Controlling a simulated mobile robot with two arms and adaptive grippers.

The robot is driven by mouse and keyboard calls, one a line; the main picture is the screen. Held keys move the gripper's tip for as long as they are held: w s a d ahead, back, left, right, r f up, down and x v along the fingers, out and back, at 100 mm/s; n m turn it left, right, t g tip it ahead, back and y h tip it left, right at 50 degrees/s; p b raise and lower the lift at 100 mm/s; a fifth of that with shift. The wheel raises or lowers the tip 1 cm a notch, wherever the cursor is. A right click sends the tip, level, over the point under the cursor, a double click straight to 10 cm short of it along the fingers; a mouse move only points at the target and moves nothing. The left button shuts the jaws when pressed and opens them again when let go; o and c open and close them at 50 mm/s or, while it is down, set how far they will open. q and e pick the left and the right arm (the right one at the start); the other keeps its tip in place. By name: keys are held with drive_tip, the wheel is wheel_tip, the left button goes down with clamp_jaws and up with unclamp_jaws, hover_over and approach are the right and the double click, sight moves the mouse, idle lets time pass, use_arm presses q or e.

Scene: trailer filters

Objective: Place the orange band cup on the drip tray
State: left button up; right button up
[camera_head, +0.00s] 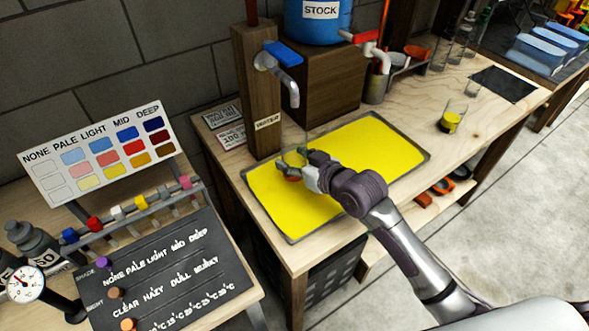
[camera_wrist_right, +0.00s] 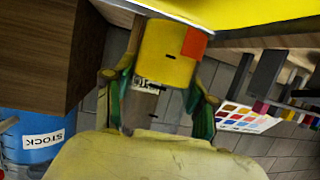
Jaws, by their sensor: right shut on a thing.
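The drip tray (camera_head: 365,143) is a wide, shallow grey-rimmed tray on the wooden bench, its floor bright yellow. My right gripper (camera_head: 292,170) is shut on the orange band cup (camera_head: 293,157), a clear cup with yellow contents. In the right wrist view the cup (camera_wrist_right: 165,50) fills yellow between my right fingers (camera_wrist_right: 160,95), with an orange patch on its side. The cup is over the back left part of the tray, near the tap post. I cannot tell whether its base touches the tray. My left gripper is not in view.
The wooden WATER post (camera_head: 262,100) with a blue-handled tap (camera_head: 285,72) stands close behind the cup. The blue STOCK barrel (camera_head: 318,25) is behind. Another glass with yellow liquid (camera_head: 450,122) stands to the right. The tray's right half is clear.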

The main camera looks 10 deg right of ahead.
drive_tip(key=shift+f, duration=1.9)
drive_tip(key=shift+f, duration=0.1)
drive_tip(key=o, duration=1.2)
drive_tip(key=shift+o, duration=0.2)
